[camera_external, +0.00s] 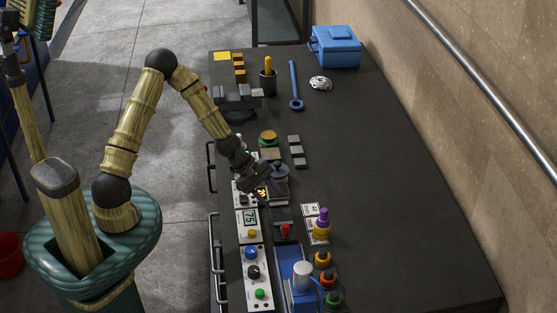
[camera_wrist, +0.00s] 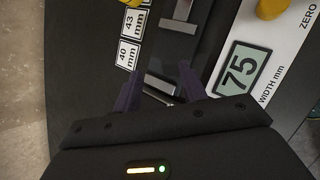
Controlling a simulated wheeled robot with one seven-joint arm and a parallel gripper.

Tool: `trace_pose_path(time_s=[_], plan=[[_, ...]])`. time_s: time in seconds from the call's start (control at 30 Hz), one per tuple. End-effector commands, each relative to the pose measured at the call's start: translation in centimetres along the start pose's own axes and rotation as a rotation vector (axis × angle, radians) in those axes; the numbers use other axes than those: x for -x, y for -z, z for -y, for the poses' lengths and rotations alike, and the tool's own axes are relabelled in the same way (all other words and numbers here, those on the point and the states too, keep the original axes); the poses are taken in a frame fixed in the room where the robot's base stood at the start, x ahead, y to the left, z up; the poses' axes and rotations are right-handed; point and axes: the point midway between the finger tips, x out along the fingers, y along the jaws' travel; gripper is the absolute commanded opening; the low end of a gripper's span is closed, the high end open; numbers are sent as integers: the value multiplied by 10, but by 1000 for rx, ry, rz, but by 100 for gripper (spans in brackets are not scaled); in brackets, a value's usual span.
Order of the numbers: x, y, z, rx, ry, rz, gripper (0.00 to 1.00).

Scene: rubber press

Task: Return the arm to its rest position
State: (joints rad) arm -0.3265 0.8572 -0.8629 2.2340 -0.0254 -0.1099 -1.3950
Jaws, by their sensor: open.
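My gripper (camera_external: 262,188) is at the end of my bent arm, low over the instrument panels on the dark bench. In the wrist view my gripper (camera_wrist: 158,85) shows two dark purple fingers spread apart, with no held object visible between them. A grey metal slide or block (camera_wrist: 160,88) lies below and between the fingers. A display reading 75 (camera_wrist: 242,68), on a white panel marked WIDTH mm, is to the right of the fingers. The display also shows in the external view (camera_external: 249,217).
A blue machine (camera_external: 290,275) and coloured knobs stand at the bench front. A vise (camera_external: 238,97), pen cup (camera_external: 268,82), blue wrench (camera_external: 294,85) and blue toolbox (camera_external: 335,47) are farther back. The bench's right side (camera_external: 400,200) is clear, beside a wall with a rail.

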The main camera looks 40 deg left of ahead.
Motion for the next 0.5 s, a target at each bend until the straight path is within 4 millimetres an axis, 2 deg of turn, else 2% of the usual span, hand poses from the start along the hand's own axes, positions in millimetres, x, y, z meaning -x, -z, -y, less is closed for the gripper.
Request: trace_pose_path(time_s=[0.03,0.23,0.5], plan=[[13,9,-2,-65,10,-58,42],[59,50,7,-343,95,-243,42],[134,87,42,-744,287,-408,42]])
